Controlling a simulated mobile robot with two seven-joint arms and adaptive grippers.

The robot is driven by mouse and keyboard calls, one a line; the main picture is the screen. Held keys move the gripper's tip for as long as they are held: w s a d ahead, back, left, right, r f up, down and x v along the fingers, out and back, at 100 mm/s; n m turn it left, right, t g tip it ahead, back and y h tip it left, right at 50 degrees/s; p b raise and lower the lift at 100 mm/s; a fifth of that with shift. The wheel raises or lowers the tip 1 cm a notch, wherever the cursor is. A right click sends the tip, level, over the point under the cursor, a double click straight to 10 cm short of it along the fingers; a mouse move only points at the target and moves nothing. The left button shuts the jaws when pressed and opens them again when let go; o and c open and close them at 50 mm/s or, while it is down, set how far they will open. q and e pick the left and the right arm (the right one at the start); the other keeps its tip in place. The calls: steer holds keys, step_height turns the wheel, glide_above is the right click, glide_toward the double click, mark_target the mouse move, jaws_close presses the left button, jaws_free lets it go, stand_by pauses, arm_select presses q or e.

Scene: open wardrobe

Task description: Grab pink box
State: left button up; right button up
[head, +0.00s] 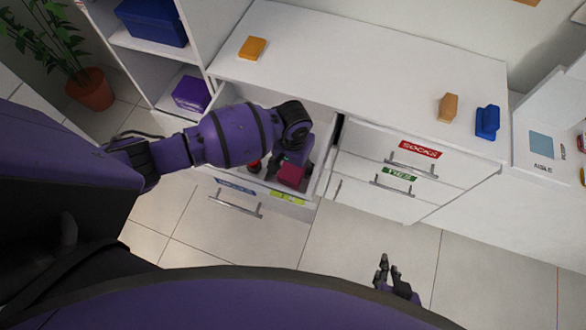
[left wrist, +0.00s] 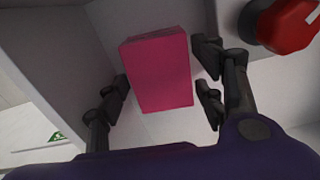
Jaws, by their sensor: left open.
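The pink box (head: 291,174) lies inside an open drawer (head: 230,104) of the white dresser. In the left wrist view, the pink box (left wrist: 158,70) shows large between the fingers of my left gripper (left wrist: 164,88). The fingers are spread, one on each side of it, with a visible gap at least on the right. In the head view, my left gripper (head: 296,158) reaches down into the drawer, and my forearm hides part of the interior. My right gripper (head: 389,265) is above the floor in front of the dresser, empty, with its fingers apart.
A red round object (left wrist: 288,25) lies in the drawer to the right of the box in the wrist view. The drawer walls stand close around my left gripper. Orange (head: 252,47), tan (head: 448,107) and blue (head: 487,122) items sit on the dresser top. Closed drawers are at right.

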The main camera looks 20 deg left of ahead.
arm_select(q)
steer(key=shift+f, duration=0.7)
steer(key=shift+r, duration=0.1)
steer(key=c, duration=1)
